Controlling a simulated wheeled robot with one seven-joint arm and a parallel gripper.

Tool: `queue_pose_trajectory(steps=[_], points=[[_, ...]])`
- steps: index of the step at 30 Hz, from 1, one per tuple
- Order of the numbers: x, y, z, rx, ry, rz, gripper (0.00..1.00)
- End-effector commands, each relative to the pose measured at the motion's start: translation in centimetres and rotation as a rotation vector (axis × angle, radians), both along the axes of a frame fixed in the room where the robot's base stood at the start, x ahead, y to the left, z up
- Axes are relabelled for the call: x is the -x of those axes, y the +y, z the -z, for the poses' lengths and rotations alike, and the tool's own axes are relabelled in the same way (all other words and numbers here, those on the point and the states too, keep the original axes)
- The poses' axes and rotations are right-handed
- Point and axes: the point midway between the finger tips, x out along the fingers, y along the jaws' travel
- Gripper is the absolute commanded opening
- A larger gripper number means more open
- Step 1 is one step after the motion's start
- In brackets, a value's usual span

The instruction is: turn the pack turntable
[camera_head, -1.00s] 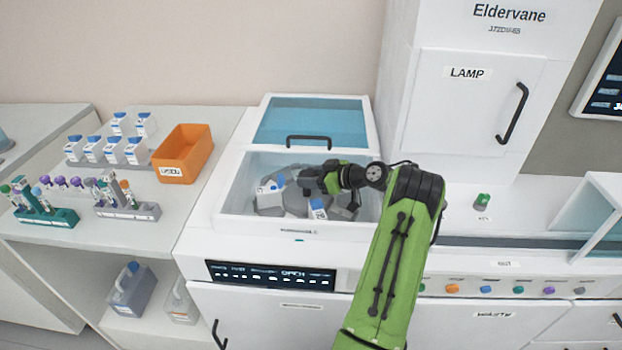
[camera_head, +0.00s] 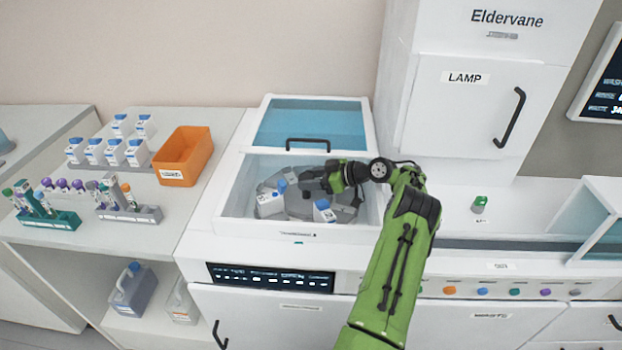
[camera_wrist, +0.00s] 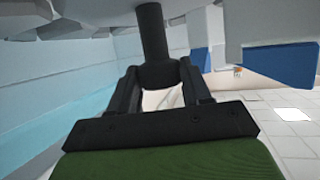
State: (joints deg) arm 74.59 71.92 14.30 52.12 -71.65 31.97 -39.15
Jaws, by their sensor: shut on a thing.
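The pack turntable (camera_head: 300,207) is a grey disc inside the open white bay. White packs with blue caps stand on it, one at the left (camera_head: 269,205) and one at the front right (camera_head: 324,213). My gripper (camera_head: 308,186) reaches in from the right over the middle of the disc. In the wrist view my gripper (camera_wrist: 160,80) is shut on a dark upright knob (camera_wrist: 152,35) between its fingers. Blue pack parts (camera_wrist: 285,65) show at the right there. The far right of the disc is partly hidden by my arm.
The bay's blue-tinted lid (camera_head: 312,122) with a black handle is at the back. The bay's front wall (camera_head: 290,229) and the tall LAMP cabinet (camera_head: 455,110) bound the arm's space. An orange bin (camera_head: 183,156) and several packs stand on the left bench.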

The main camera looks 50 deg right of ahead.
Motion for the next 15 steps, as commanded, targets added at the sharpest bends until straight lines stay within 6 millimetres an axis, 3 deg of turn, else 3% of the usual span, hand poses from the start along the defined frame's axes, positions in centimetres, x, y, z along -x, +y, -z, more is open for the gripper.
queue_pose_trajectory(steps=[5, 6, 9, 15], points=[[-0.02, 0.00, -0.05, -0.002, -0.001, 0.002, 0.00], [-0.02, 0.01, -0.05, -0.002, -0.001, 0.002, 0.54], [-0.01, 0.01, -0.04, -0.001, -0.002, 0.001, 0.69], [-0.02, 0.01, -0.02, -0.001, -0.001, 0.001, 0.72]])
